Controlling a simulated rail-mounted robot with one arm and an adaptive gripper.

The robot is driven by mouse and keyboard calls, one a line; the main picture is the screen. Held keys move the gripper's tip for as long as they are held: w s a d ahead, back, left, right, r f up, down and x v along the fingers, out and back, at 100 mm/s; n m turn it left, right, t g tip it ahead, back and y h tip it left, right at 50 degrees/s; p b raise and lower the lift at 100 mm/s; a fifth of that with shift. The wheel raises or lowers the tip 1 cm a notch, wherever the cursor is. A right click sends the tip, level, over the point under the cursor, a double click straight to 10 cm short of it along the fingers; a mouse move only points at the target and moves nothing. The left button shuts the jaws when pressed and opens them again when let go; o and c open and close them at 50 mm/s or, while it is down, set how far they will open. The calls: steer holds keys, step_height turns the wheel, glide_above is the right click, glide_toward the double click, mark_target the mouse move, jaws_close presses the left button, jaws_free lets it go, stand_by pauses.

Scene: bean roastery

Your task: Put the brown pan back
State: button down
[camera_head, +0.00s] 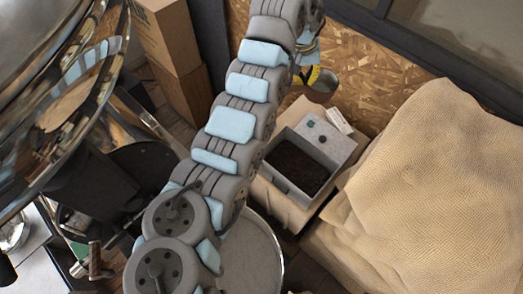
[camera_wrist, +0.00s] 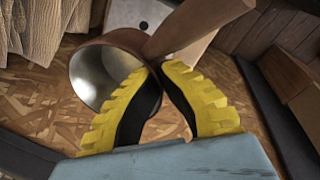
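The brown pan (camera_wrist: 88,72) has a shiny metal inside and a wooden handle (camera_wrist: 198,26). In the wrist view its bowl is left of my fingertips and its handle runs up to the right. My gripper (camera_wrist: 158,68) has yellow, ridged fingers, drawn together at the tips on the handle near the bowl. In the head view my gripper (camera_head: 308,74) is at the upper middle, with the pan (camera_head: 324,86) hanging at it in front of the chipboard panel. The exact contact at the fingertips is partly hidden.
A grey box (camera_head: 327,148) with dark granules stands below the pan. A beige cloth-covered heap (camera_head: 430,190) lies to the right. Cardboard boxes (camera_head: 168,38) stand left of my arm. A large shiny metal machine (camera_head: 50,80) fills the left. The chipboard panel (camera_head: 365,72) stands behind.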

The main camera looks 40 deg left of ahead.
steer(key=s+a+f+n+b, duration=0.1)
steer(key=s+a+f+n, duration=0.1)
steer(key=s+a+f, duration=0.55)
steer(key=s+a+f+n+b, duration=0.2)
steer(key=s+a+f, duration=0.25)
steer(key=f, duration=0.65)
steer(key=shift+t+y, duration=0.3)
steer(key=shift+t, duration=0.1)
steer(key=shift+s+f+b, duration=0.1)
steer(key=shift+f+b, duration=0.35)
steer(key=shift+f, duration=8.4)
steer(key=shift+f, duration=0.15)
steer(key=c, duration=1.2)
jaws_free()
steer(key=shift+c, duration=0.2)
steer(key=shift+r, duration=0.2)
